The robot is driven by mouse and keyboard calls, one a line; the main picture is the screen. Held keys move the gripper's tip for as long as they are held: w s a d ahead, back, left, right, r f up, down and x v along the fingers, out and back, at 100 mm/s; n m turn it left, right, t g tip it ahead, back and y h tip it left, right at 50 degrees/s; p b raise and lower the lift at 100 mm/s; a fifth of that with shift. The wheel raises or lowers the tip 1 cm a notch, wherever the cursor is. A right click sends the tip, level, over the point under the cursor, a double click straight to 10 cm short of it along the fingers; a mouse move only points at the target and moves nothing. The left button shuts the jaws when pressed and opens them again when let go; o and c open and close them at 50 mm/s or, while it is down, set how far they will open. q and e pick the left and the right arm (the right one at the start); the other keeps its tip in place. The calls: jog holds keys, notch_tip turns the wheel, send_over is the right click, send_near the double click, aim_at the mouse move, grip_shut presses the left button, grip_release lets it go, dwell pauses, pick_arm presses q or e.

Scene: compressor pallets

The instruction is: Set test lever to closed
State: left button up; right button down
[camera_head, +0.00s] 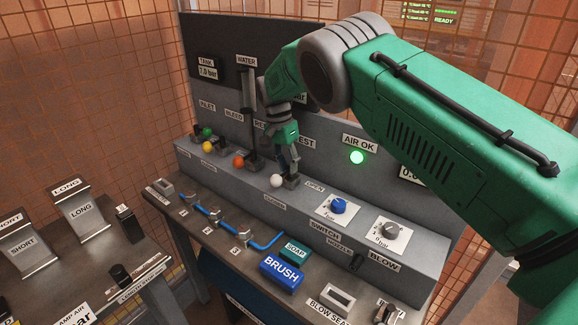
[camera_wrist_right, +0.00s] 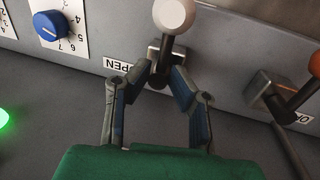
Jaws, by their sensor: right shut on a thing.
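The test lever, with a white ball knob (camera_head: 276,181), is on the grey console under the partly hidden TEST label. Its knob leans toward the front of the console, near a small label below it; an OPEN label (camera_head: 314,187) is at its right. In the wrist view the white knob (camera_wrist_right: 174,15) and its short stem show beyond my fingertips. My right gripper (camera_head: 288,164) reaches down to the lever from behind. My left gripper is not in view.
Levers with orange (camera_head: 238,161), yellow (camera_head: 207,146) and green (camera_head: 207,132) knobs stand left of the test lever. A blue dial (camera_head: 338,206) and a grey dial (camera_head: 391,229) are at its right. A green AIR OK lamp (camera_head: 357,157) is lit. The brush block (camera_head: 282,271) lies on the front shelf.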

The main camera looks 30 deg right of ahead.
jog(key=shift+s+a+f, duration=0.2)
jog(key=shift+a+f, duration=0.2)
jog(key=c, duration=1.6)
grip_release()
jog(key=shift+w+a+r, duration=0.1)
jog(key=shift+w+r, duration=0.05)
jog(key=shift+w+a+r, duration=0.2)
jog(key=shift+w+r, duration=0.25)
jog(key=shift+r, duration=1.5)
jog(key=shift+w+a+r, duration=0.15)
jog(key=shift+w+r, duration=0.25)
jog(key=shift+r, duration=1.5)
jog(key=shift+w+a+r, duration=0.2)
jog(key=shift+w+r, duration=0.25)
jog(key=shift+r, duration=1.5)
jog(key=shift+d, duration=0.15)
jog(key=shift+f, duration=0.1)
